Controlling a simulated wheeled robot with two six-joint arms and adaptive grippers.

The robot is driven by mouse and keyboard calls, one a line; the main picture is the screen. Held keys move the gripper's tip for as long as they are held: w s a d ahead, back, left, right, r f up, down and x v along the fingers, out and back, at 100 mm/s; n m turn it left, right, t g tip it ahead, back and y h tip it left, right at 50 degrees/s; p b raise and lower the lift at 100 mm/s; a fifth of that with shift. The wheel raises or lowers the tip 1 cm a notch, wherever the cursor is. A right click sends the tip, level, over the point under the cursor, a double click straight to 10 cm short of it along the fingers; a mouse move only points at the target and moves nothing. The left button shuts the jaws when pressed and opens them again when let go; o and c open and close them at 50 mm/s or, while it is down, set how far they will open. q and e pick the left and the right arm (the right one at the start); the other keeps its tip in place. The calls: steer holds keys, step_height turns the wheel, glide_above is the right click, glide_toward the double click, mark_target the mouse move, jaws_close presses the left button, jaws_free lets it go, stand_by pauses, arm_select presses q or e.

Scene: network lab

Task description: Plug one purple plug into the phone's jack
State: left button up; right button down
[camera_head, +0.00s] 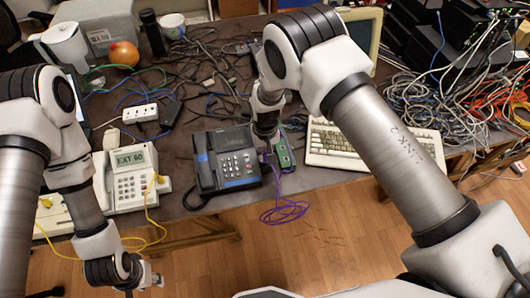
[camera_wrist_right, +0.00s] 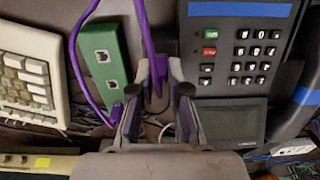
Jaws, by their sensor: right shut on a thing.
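A dark desk phone (camera_head: 226,160) with a blue-edged keypad lies near the table's front edge; it also shows at right in the right wrist view (camera_wrist_right: 235,60). My right gripper (camera_head: 267,156) is just right of it, shut on a purple plug (camera_wrist_right: 157,78) whose cable runs up between the fingers. The phone's jack is not clearly visible. A second purple cable end (camera_wrist_right: 115,114) meets the lower end of a green jack box (camera_wrist_right: 103,55), left of the gripper. The purple cable (camera_head: 285,210) hangs over the table edge. My left gripper (camera_head: 143,278) is low at left, away from the phones; its fingers are unclear.
A white phone (camera_head: 130,180) with a yellow cable stands at left. A beige keyboard (camera_head: 335,145) lies right of the green box. A power strip (camera_head: 140,114), tangled dark cables and an orange fruit (camera_head: 124,53) are behind.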

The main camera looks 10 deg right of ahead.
steer(key=shift+f+b, duration=0.3)
steer(key=shift+f, duration=0.05)
stand_by(0.3)
steer(key=c, duration=1.1)
jaws_free()
steer(key=shift+r, duration=0.1)
step_height(320, 180, up, 12)
steer(key=shift+f, duration=0.1)
